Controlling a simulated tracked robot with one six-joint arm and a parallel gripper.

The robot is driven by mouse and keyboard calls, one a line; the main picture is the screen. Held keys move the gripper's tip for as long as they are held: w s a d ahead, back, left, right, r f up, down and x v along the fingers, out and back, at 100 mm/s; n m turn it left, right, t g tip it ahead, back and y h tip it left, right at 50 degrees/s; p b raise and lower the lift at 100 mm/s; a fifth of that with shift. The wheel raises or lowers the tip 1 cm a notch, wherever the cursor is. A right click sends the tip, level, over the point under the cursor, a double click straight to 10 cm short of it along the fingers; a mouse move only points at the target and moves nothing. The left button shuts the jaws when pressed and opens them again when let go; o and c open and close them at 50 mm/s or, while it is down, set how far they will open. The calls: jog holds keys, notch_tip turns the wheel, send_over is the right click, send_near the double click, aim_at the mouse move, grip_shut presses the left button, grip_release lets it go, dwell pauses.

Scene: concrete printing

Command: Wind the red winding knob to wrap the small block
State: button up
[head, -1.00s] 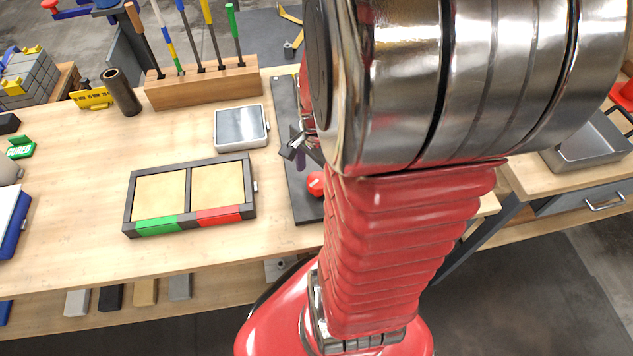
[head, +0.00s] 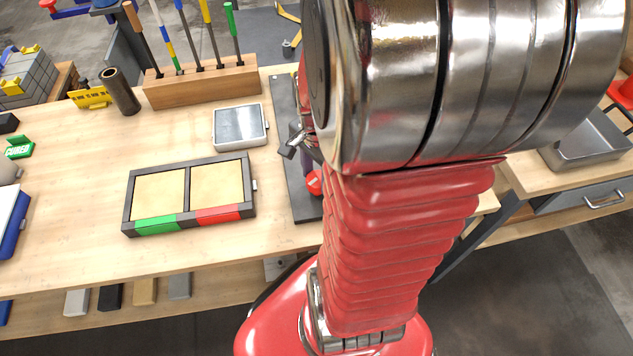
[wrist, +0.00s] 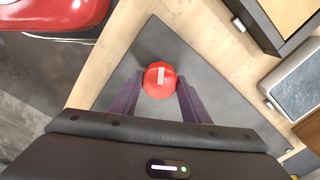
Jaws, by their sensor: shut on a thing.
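The red winding knob (wrist: 160,79) shows in the wrist view from above, with a pale stripe on its top. My gripper (wrist: 159,90) has its two dark purple fingers on either side of the knob and is shut on it. In the head view the knob (head: 314,182) shows just left of my arm. It sits over the dark base plate (head: 303,205). My arm hides most of the gripper and the right part of the plate there. I cannot make out the small block in either view.
A two-panel tray (head: 157,224) with green and red front labels lies left of the plate. A grey-topped box (head: 240,126) lies behind it. A wooden tool rack (head: 203,85) and dark tube (head: 121,92) stand at the back.

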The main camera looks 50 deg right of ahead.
jog(key=shift+c, duration=0.2)
jog(key=shift+o, duration=0.2)
jog(key=shift+w+d+n, duration=0.1)
jog(key=shift+n, duration=2)
jog(key=shift+n, duration=2.1)
jog(key=shift+n, duration=2.1)
jog(key=shift+c, duration=0.2)
jog(key=o, duration=2.1)
